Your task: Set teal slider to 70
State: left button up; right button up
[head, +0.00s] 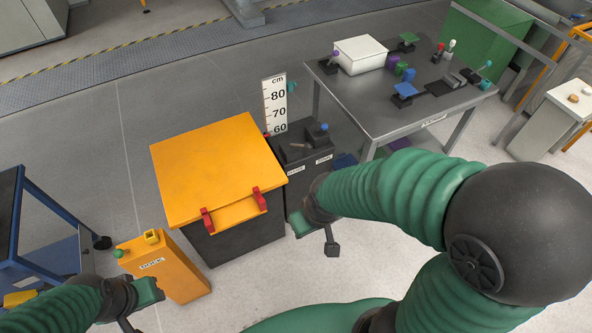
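A white upright scale (275,104) marked cm, with 80, 70 and 60 showing, stands behind the orange-lidded box. The scale's lower part is hidden by the box. My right gripper (318,238) is in front of the dark cabinet, right of the box, well below and apart from the slider. Its fingers look spread and empty. My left gripper (138,306) is at the lower left by the orange dock, far from the slider, with its fingers apart and partly cut off.
The orange-lidded box (215,165) with red latches and the dark cabinet (305,150) with a blue knob stand near the scale. A grey table (400,118) with a white box and several coloured parts is at right. The orange dock (177,273) and a blue frame (14,215) are left.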

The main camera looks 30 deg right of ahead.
aim_at(290, 86)
jog(key=l+u, duration=0.1)
jog(key=l, duration=0.65)
jog(key=l+u, duration=0.1)
jog(key=l, duration=0.6)
jog(key=l+u, duration=0.1)
jog(key=l, duration=0.65)
jog(key=k+l+u, duration=0.1)
jog(key=l, duration=0.6)
jog(key=k+l+u, duration=0.1)
jog(key=l, duration=0.65)
